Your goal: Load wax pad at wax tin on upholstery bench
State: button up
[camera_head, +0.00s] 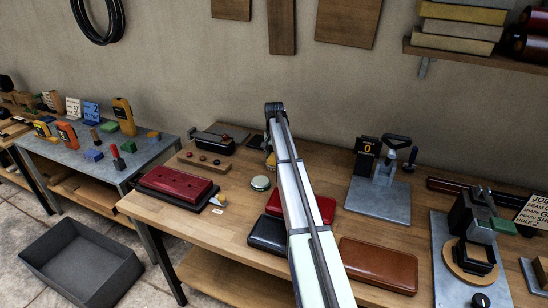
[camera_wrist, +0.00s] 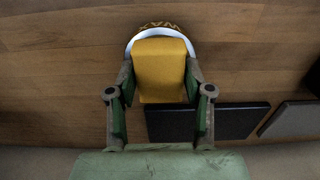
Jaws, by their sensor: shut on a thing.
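My gripper (camera_wrist: 159,88) is shut on a yellow wax pad (camera_wrist: 162,70), with one finger on each side of it. Behind the pad in the wrist view, the wax tin (camera_wrist: 161,27) shows a white rim and an upside-down "WAX" label. The pad covers most of the tin, and I cannot tell whether they touch. In the head view my arm rises across the wooden bench (camera_head: 232,225) and hides most of the gripper. A small yellow part (camera_head: 270,161) shows beside the arm there; I cannot tell whether it is pad or tin.
A round light-green-lidded tin (camera_head: 261,183) stands left of my arm. Red (camera_head: 302,206), black (camera_head: 268,235) and brown (camera_head: 378,265) upholstered pads lie around it. A red pad with buttons (camera_head: 178,186) lies at the left. A metal press (camera_head: 380,190) stands right.

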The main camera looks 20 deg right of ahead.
dwell(0.4)
jog(key=shift+r+p, duration=1.7)
jog(key=shift+r, duration=1.8)
